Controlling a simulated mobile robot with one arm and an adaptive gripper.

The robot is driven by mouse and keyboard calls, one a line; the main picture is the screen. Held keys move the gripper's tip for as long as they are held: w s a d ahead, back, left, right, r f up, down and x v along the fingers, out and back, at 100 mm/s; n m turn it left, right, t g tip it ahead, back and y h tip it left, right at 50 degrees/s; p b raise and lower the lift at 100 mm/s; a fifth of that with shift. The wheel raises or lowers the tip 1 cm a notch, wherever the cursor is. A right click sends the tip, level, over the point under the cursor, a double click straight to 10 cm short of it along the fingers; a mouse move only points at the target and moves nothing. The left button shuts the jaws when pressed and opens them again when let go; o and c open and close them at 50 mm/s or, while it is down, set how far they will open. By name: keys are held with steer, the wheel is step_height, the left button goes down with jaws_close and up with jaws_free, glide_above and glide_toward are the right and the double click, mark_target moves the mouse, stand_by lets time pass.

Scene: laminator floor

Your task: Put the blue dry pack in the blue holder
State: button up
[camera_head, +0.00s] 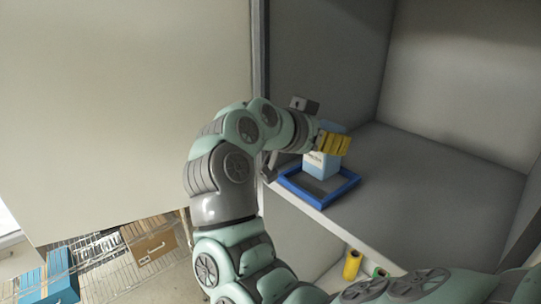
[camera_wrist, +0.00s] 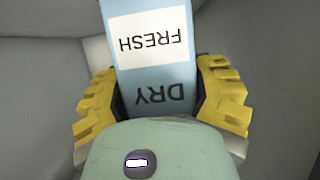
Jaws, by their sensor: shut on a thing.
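The blue dry pack (camera_wrist: 151,75) is a light blue box with a white label reading FRESH and the word DRY. My gripper (camera_wrist: 163,100) has its yellow ridged fingers on both sides of the pack, shut on it. In the head view the pack (camera_head: 318,170) is upright under my gripper (camera_head: 330,143). The blue holder (camera_head: 341,195) is a square blue frame on the grey shelf, near its front edge. The pack is over or inside the frame; I cannot tell whether its bottom touches the holder's floor.
The grey shelf (camera_head: 430,190) is bare to the right of the holder, with cabinet walls around it. A large pale panel (camera_head: 120,100) stands at the left. Below are a yellow roll (camera_head: 352,265), a cardboard box (camera_head: 152,246) and blue boxes (camera_head: 50,283) on wire racks.

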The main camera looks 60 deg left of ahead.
steer(key=shift+f, duration=1.05)
steer(key=shift+f+b, duration=0.2)
steer(key=shift+b, duration=0.2)
steer(key=o, duration=1.4)
steer(key=shift+s, duration=0.2)
steer(key=shift+v, duration=5.35)
steer(key=shift+d+r, duration=0.1)
steer(key=shift+r, duration=0.05)
